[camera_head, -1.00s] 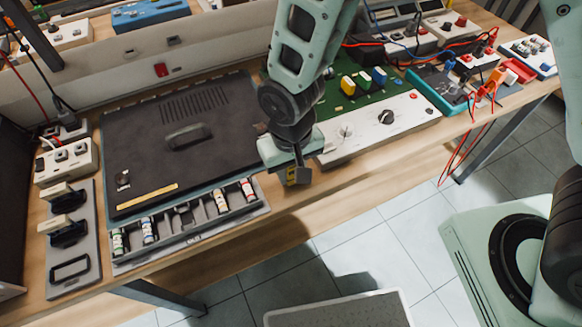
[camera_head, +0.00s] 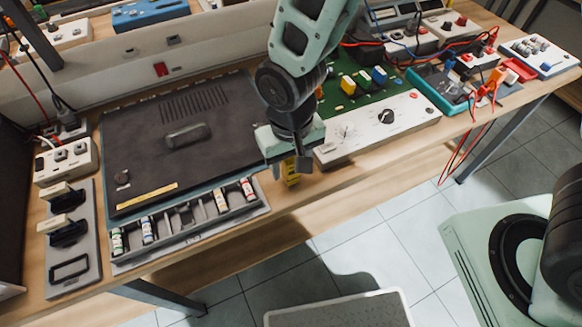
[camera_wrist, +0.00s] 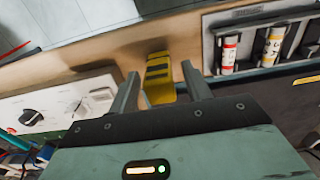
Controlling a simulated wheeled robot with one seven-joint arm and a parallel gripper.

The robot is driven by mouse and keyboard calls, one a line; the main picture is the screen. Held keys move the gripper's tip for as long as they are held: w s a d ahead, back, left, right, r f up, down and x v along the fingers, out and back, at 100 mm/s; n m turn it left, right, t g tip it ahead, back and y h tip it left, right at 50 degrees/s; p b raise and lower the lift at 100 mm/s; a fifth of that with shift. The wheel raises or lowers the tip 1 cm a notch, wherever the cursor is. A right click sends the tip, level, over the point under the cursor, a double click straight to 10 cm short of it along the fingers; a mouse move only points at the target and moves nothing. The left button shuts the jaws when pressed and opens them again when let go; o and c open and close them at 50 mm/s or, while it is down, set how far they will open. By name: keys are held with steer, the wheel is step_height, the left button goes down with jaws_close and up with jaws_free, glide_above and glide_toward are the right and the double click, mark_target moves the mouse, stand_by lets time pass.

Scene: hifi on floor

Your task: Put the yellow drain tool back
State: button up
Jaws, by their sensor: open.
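The yellow drain tool (camera_head: 291,173), with dark markings, is on the wooden workbench near its front edge, right of the grey holder. It also shows in the wrist view (camera_wrist: 159,78), in the gap between my two fingers. My gripper (camera_head: 295,163) is open above and around the tool's near side, with a finger on either side of it in the wrist view (camera_wrist: 161,88). I cannot tell whether a finger touches it. In the head view, the gripper partly hides the tool's upper part.
The grey slotted holder (camera_head: 190,237) has several small labelled cylinders along the bench front. A dark panel (camera_head: 150,165) lies behind it. A white control box (camera_head: 375,128) with a black knob is at right. Red cables (camera_head: 462,150) hang over the bench edge.

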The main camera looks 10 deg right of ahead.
step_height(320, 180, up, 10)
steer(key=shift+f, duration=0.25)
steer(key=s+d+r+n, duration=0.4)
steer(key=s+d+r, duration=0.2)
steer(key=s, duration=0.5)
steer(key=shift+d+n+y, duration=0.3)
steer(key=shift+d, duration=0.8)
steer(key=shift+s, duration=0.1)
